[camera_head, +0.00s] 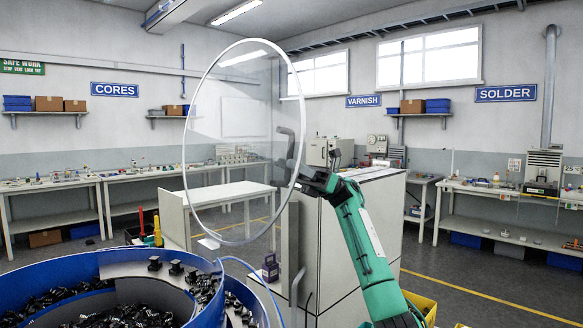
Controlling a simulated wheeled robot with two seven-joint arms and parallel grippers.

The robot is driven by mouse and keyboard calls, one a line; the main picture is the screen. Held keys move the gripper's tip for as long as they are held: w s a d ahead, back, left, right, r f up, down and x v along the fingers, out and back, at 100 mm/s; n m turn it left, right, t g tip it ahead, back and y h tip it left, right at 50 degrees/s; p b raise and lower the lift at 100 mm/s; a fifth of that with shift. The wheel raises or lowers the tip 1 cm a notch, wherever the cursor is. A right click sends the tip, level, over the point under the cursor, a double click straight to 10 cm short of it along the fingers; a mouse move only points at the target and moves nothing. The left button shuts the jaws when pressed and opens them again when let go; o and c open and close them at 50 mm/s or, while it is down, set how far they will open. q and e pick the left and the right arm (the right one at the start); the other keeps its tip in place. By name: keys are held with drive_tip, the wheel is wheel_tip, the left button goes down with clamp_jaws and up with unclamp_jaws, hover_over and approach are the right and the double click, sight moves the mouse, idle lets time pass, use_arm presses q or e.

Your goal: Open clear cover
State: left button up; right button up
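The clear cover (225,150) is a round transparent disc with a pale rim. It stands raised and nearly upright above the right side of the blue connector bowl (75,272). The bowl's top is uncovered, and black connectors (120,318) lie inside it. My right gripper (300,178) is at the cover's right edge, at the end of my green arm. A dark bar-like part shows behind the disc near it. I cannot tell whether the fingers are closed on anything. My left gripper is not in view.
A grey cabinet (345,235) stands behind my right arm. A white table (232,192) shows behind and through the cover. A blue hose (262,278) curves beside the bowl. A yellow bin (421,306) is on the floor at lower right. Workbenches line the walls.

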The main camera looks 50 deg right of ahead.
drive_tip(key=shift+d, duration=0.1)
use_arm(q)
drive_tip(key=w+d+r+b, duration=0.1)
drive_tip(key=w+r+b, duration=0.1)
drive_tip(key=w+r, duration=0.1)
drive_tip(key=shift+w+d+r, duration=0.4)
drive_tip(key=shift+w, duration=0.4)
use_arm(e)
drive_tip(key=v, duration=1.3)
drive_tip(key=shift+d+f, duration=0.2)
drive_tip(key=shift+d, duration=0.05)
drive_tip(key=shift+s, duration=0.1)
